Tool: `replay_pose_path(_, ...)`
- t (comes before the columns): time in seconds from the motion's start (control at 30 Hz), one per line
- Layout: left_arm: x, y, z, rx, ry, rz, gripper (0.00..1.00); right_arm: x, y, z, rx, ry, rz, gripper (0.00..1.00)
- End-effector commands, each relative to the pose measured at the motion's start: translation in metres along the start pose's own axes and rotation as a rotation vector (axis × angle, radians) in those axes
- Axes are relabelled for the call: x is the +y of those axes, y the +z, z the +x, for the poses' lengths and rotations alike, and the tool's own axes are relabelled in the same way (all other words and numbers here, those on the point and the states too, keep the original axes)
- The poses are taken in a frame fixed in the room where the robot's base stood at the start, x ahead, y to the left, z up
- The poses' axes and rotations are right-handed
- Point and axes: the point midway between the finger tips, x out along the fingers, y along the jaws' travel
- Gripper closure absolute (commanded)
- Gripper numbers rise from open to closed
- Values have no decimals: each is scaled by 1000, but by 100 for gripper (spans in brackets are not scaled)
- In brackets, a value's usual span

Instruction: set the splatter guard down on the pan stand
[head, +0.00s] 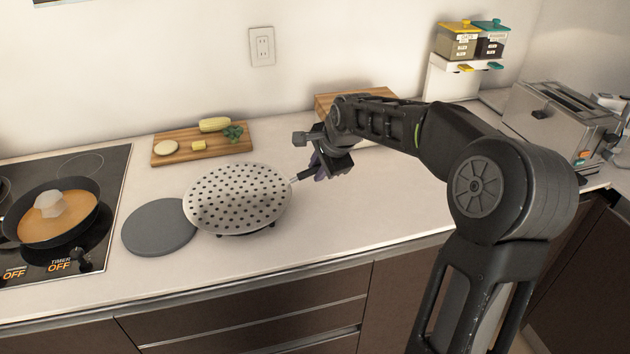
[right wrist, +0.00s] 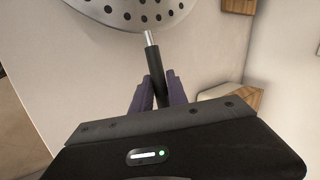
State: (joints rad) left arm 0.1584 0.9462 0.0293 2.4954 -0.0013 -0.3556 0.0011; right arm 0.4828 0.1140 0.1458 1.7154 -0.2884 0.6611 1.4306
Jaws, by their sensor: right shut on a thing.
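The splatter guard (head: 238,198) is a round, light metal disc full of holes with a dark handle. My right gripper (head: 318,172) is shut on its handle, to the right of the disc. In the right wrist view the purple fingers (right wrist: 160,90) are on either side of the black handle, and part of the guard (right wrist: 130,12) shows at the top. Small dark parts (head: 243,233) show under the guard's front edge, perhaps the pan stand; the guard hides most of them. I cannot tell whether the guard touches them. My left gripper is not in view.
A flat grey round slab (head: 155,228) lies left of the guard, partly under its edge. A cutting board with corn (head: 205,142) is behind. A pan (head: 55,215) is on the hob at left. A toaster (head: 560,120) stands at right. The front counter is clear.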

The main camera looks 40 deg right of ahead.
Motion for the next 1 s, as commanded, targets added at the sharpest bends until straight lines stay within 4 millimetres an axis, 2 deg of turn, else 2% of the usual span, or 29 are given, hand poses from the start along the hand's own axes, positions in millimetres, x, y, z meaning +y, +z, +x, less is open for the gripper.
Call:
replay_pose_path(0.23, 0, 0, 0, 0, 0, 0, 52, 1, 0, 2, 0, 0, 1, 100)
replay_pose_path(0.53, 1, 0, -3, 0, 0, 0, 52, 19, 0, 31, -1, 0, 1, 100)
replay_pose_path(0.87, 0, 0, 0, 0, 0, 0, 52, 21, 0, 34, 0, -1, 1, 100)
replay_pose_path(0.9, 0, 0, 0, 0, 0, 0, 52, 21, 0, 34, 0, -1, 0, 80)
replay_pose_path(1.0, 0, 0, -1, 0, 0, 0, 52, 21, 0, 33, 0, 0, 0, 72)
